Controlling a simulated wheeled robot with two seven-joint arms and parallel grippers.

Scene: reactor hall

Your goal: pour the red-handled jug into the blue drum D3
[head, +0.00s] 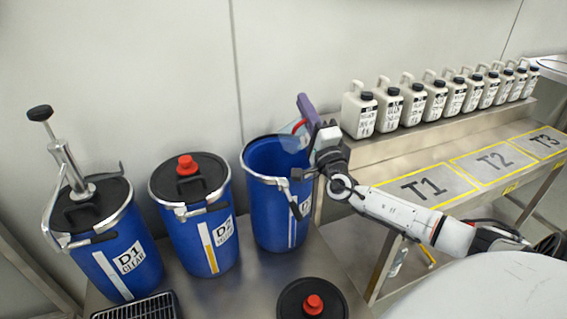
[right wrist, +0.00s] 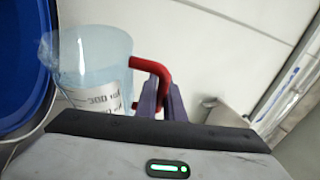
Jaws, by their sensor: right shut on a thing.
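The open blue drum (head: 268,205) stands third in the row, its lid off; its label number is hidden by the clamp ring and my arm, and part of it shows in the right wrist view (right wrist: 18,65). My right gripper (head: 306,118) is at the drum's upper right rim, shut on the red handle of the jug. The clear, pale blue jug (right wrist: 95,60) has a white printed label. In the head view the jug (head: 290,142) is over the drum mouth and looks tilted toward it. Whether liquid is flowing I cannot tell. My left gripper is not in view.
Closed blue drums D1 (head: 130,265) with a pump and another (head: 208,240) with a red cap stand left. A loose black lid (head: 312,302) lies in front. Several white bottles (head: 412,104) line the shelf at right, above the marked bench (head: 425,187). A black grate (head: 140,307) lies at lower left.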

